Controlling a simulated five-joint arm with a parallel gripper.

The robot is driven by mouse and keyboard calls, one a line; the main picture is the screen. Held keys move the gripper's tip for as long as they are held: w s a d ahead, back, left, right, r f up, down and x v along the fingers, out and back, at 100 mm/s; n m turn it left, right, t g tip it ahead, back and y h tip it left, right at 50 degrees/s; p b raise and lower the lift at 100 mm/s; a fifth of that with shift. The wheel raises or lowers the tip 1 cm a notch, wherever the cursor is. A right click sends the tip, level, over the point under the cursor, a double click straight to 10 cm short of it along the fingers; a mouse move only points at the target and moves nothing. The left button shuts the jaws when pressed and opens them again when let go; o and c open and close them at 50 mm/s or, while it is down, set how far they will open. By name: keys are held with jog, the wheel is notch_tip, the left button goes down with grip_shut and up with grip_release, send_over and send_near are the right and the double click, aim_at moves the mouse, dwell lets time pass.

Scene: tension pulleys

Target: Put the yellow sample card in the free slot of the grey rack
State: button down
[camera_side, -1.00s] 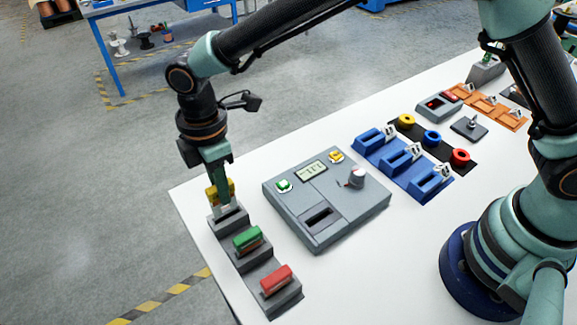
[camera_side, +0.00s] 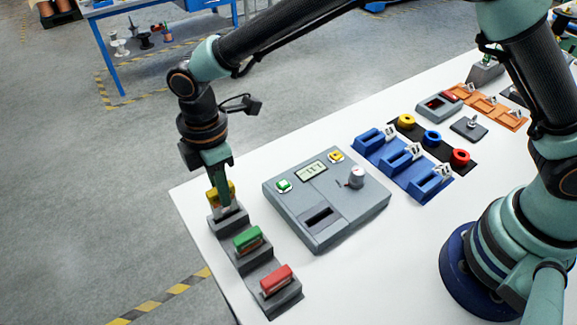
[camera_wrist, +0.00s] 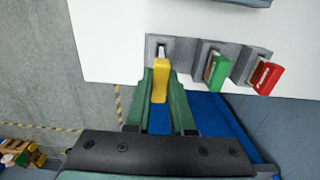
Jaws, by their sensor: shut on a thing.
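The yellow sample card (camera_side: 214,199) is held upright in my gripper (camera_side: 221,178) at the far end of the grey rack (camera_side: 238,262). Its lower end is right at the free far slot; I cannot tell how deep, if at all, it sits in it. In the wrist view the yellow card (camera_wrist: 160,80) lies between my gripper's green fingers (camera_wrist: 160,92), in line with the rack's left slot (camera_wrist: 161,48). A green card (camera_side: 247,239) stands in the middle slot and a red card (camera_side: 276,279) in the near slot.
A grey control box (camera_side: 330,215) with buttons, a display and a knob stands just right of the rack. Blue holders (camera_side: 400,163) and coloured rings on a black mat lie further right. The table's left edge is close to the rack.

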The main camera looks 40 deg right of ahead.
aim_at(227, 213)
jog(key=shift+f, duration=1.85)
dwell(1.0)
jog(key=shift+c, duration=1.9)
grip_release()
jog(key=shift+r, duration=0.1)
jog(key=shift+r, duration=3.95)
